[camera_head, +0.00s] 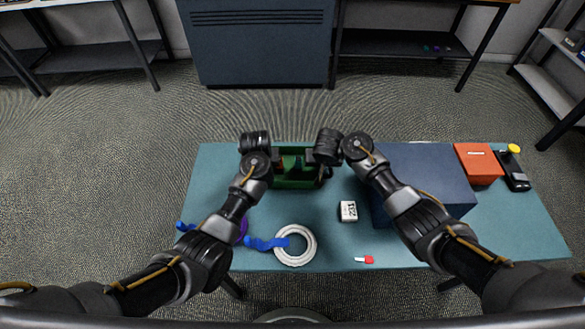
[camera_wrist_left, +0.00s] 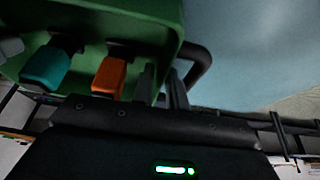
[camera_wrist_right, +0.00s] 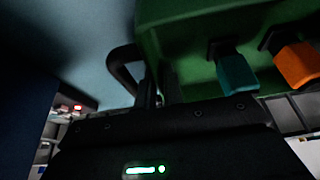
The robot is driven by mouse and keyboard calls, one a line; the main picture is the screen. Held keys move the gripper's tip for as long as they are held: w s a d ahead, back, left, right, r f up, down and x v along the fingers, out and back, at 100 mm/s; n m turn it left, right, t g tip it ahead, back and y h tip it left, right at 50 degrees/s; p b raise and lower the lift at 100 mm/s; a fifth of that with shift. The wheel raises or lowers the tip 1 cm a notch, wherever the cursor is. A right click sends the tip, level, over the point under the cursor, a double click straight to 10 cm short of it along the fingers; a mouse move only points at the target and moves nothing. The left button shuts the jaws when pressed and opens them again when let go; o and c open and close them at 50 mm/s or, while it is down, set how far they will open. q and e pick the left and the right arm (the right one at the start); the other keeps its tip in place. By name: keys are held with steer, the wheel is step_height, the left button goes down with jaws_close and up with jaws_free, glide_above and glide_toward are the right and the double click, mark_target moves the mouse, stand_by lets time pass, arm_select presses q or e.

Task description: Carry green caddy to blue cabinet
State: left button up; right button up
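The green caddy (camera_head: 297,183) is at the back of the teal table, left of centre, with orange and teal items inside. My left gripper (camera_wrist_left: 163,88) is at one black side handle (camera_wrist_left: 204,62) of the caddy. My right gripper (camera_wrist_right: 160,85) is at the other black side handle (camera_wrist_right: 118,66). The fingers of each are close together beside the green wall; whether they are clamped on the handles is unclear. My wrists partly hide the caddy in the head view. The blue cabinet (camera_head: 262,50) stands on the floor beyond the table.
The teal table (camera_head: 340,250) also holds a big dark-blue box (camera_head: 425,165), an orange-red box (camera_head: 479,163), a black device (camera_head: 513,172), a white label block (camera_head: 348,211), a white cable coil (camera_head: 283,256) and a blue cable (camera_head: 262,243). Carpet lies clear between table and cabinet.

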arm_select(q)
steer(key=shift+c, duration=0.3)
arm_select(e)
steer(key=shift+c, duration=0.3)
arm_select(q)
jaws_close()
arm_select(e)
jaws_close()
stand_by(0.5)
arm_select(q)
steer(key=shift+w+r, duration=0.15)
steer(key=shift+r, duration=0.1)
arm_select(e)
steer(key=shift+w+r, duration=0.1)
steer(key=shift+r, duration=0.05)
